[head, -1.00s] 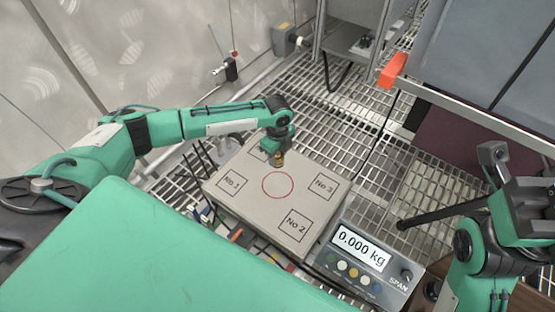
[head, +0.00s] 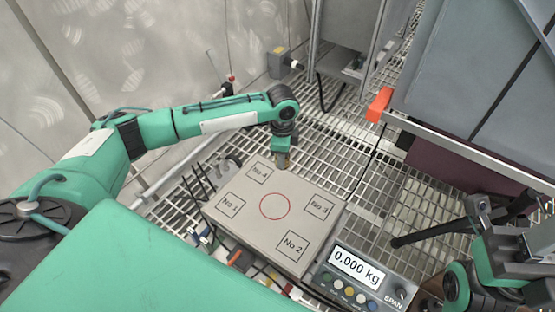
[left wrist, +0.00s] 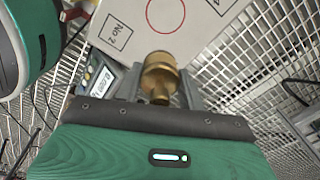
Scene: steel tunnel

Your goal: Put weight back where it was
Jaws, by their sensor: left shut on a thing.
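A small brass weight (left wrist: 160,78) is between the fingers of my left gripper, which is shut on it. In the head view my left gripper (head: 282,160) points down at the back edge of the grey scale plate (head: 250,233), behind the red circle (head: 275,206). The plate has marked squares No 1 (head: 230,206), No 2 (head: 292,244), No 3 (head: 319,206) and No 4 (head: 258,171). All squares look empty. The scale display (head: 356,265) reads 0.000 kg.
Open steel grating (head: 400,215) lies behind and to the right of the scale. Several cables and rods are at the plate's left. An orange-ended rail (head: 379,104) and grey cabinets stand at the upper right.

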